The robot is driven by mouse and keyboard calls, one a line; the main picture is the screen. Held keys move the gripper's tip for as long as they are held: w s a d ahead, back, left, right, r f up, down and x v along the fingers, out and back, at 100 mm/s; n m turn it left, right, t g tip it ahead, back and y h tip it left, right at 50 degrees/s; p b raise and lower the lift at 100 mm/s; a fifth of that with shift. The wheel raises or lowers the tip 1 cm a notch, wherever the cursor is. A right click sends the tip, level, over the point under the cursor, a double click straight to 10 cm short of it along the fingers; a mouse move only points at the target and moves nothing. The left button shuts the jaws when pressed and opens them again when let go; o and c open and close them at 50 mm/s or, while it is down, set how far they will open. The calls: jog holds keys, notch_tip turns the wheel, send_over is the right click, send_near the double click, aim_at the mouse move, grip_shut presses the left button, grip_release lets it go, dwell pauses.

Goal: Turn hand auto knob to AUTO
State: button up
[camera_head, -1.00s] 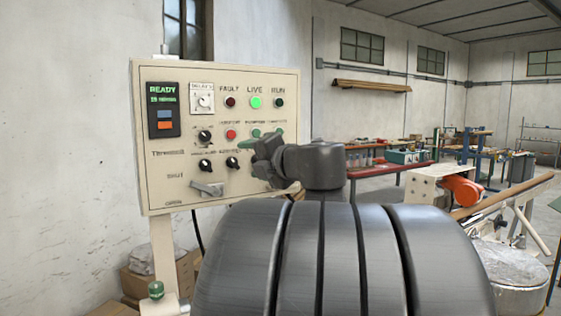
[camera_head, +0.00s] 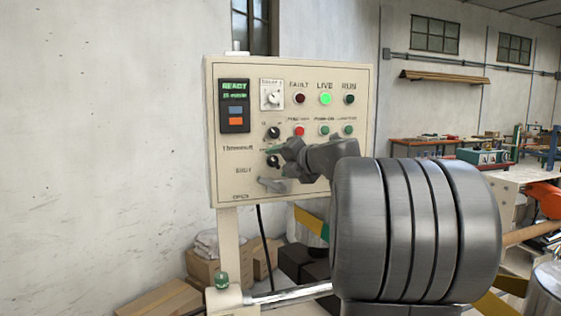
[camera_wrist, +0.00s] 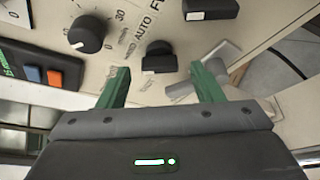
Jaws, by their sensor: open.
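The control panel (camera_head: 228,170) fills most of the wrist view. The black hand auto knob (camera_wrist: 157,60) lies between the lettering HAND and AUTO there. It appears small in the head view (camera_head: 272,162), partly covered by my gripper; I cannot tell its setting. My gripper (camera_wrist: 160,84) is open, its two green fingers spread in front of the panel. In the wrist view the knob appears between and just beyond the fingertips. I see no clear contact, and the gap in depth is hard to tell.
A grey lever (camera_wrist: 182,90) is close to the right finger. A round dial knob (camera_wrist: 88,34) and another black knob (camera_wrist: 209,8) are nearby. A display unit with blue and orange buttons (camera_head: 235,115) is at the panel's left. Boxes (camera_head: 205,268) stand below.

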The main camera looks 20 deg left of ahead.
jog(key=shift+x, duration=0.85)
jog(key=shift+c, duration=0.4)
jog(key=c, duration=0.9)
